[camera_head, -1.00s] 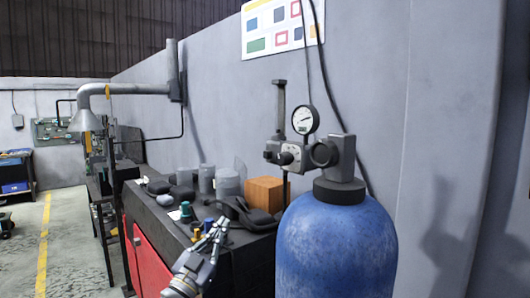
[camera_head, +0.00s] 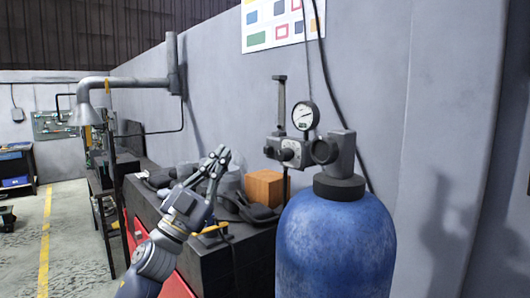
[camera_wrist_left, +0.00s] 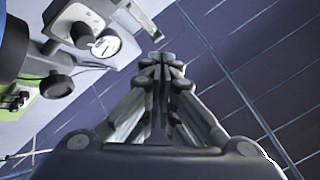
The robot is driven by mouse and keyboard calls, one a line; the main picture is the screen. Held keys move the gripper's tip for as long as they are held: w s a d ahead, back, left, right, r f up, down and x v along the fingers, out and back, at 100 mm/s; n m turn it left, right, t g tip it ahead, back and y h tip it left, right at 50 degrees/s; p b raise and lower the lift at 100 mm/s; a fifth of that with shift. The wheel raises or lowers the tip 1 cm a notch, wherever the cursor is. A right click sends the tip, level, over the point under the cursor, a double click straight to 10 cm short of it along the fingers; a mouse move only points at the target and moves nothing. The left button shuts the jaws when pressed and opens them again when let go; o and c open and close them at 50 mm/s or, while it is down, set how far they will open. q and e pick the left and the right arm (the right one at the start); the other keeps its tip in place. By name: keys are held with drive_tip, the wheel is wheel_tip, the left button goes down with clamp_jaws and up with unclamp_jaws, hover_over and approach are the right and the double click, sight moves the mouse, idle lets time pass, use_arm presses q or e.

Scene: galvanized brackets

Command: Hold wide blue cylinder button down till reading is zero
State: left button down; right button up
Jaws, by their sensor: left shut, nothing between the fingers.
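The wide blue cylinder (camera_head: 335,245) stands upright at the right of the bench, with a black collar and a grey valve (camera_head: 342,155) on top. A round white gauge (camera_head: 303,116) sits above the regulator (camera_head: 291,152) beside the valve; its reading is too small to tell. The gauge (camera_wrist_left: 105,46) and part of the blue cylinder (camera_wrist_left: 12,45) also show at the left of the left wrist view. My left gripper (camera_head: 221,153) is shut and empty, raised over the bench, left of the regulator and apart from it. My right gripper is out of view.
The dark bench (camera_head: 255,247) holds an orange-brown block (camera_head: 265,187), clear containers and dark items, partly hidden by my left arm. A grey wall (camera_head: 390,80) stands close behind the cylinder. Hoses hang down behind the gauge. Open floor lies at far left.

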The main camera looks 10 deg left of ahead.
sight(268, 151)
use_arm(q)
drive_tip(key=w+d+b, duration=0.2)
drive_tip(key=w+d, duration=0.3)
drive_tip(key=w, duration=0.1)
drive_tip(key=shift+w, duration=0.3)
drive_tip(key=shift+d, duration=0.1)
idle(0.4)
idle(0.9)
drive_tip(key=shift+w+d, duration=0.3)
drive_tip(key=shift+w+d, duration=0.3)
drive_tip(key=shift+w, duration=0.1)
idle(0.9)
drive_tip(key=shift+a, duration=0.1)
idle(1.6)
drive_tip(key=shift+s+a, duration=0.5)
drive_tip(key=shift+s, duration=0.25)
